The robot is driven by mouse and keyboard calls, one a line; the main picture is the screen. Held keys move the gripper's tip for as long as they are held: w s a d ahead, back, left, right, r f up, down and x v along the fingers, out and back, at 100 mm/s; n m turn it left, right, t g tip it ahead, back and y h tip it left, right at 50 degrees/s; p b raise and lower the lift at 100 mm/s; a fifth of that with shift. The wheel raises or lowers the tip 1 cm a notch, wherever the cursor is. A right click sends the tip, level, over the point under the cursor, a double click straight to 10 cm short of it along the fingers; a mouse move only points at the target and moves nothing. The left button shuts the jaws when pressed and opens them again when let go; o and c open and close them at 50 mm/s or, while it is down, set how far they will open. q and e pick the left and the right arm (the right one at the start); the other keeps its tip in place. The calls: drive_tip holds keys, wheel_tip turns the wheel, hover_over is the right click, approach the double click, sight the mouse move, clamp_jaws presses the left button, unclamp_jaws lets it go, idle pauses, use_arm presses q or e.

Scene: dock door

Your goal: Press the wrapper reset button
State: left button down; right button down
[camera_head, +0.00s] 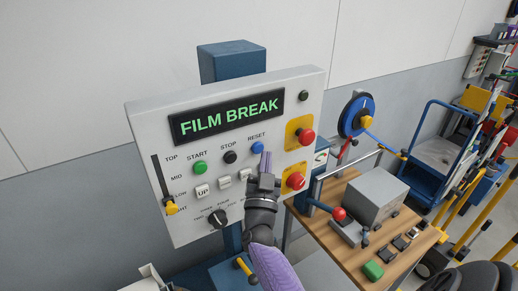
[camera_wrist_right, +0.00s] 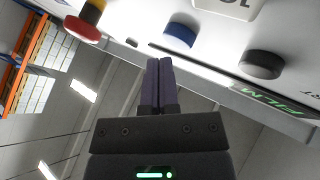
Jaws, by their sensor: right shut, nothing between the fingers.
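The wrapper's control panel (camera_head: 238,195) is a light grey box whose dark display (camera_head: 228,116) reads FILM BREAK in green. The blue button (camera_head: 257,147) sits under the label RESET, right of the black STOP button (camera_head: 230,157) and green START button (camera_head: 200,168). My right gripper (camera_head: 266,158) is shut and empty in front of the panel, its tips just right of and below the blue button in the head view. In the right wrist view the blue button (camera_wrist_right: 180,35) lies beyond the closed fingertips (camera_wrist_right: 158,62), with a visible gap. My left gripper is not in view.
Two red buttons on yellow plates (camera_head: 306,137) (camera_head: 294,181) stand close right of my right gripper. White buttons and a black knob (camera_head: 218,217) lie below. A wooden bench (camera_head: 410,255) with a grey box (camera_head: 375,199) and red-knobbed lever (camera_head: 339,214) stands right.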

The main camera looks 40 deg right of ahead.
drive_tip(key=shift+w, duration=0.1)
idle(0.5)
drive_tip(key=shift+w, duration=0.35)
drive_tip(key=shift+w+d+b, duration=0.1)
drive_tip(key=shift+w+b, duration=0.4)
drive_tip(key=shift+b, duration=0.1)
idle(0.4)
drive_tip(key=shift+s, duration=0.1)
drive_tip(key=shift+s+p, duration=0.75)
drive_tip(key=shift+s, duration=0.1)
drive_tip(key=s+p, duration=0.2)
drive_tip(key=s, duration=0.1)
drive_tip(key=s+p, duration=0.1)
drive_tip(key=s, duration=0.1)
drive_tip(key=shift+a, duration=0.35)
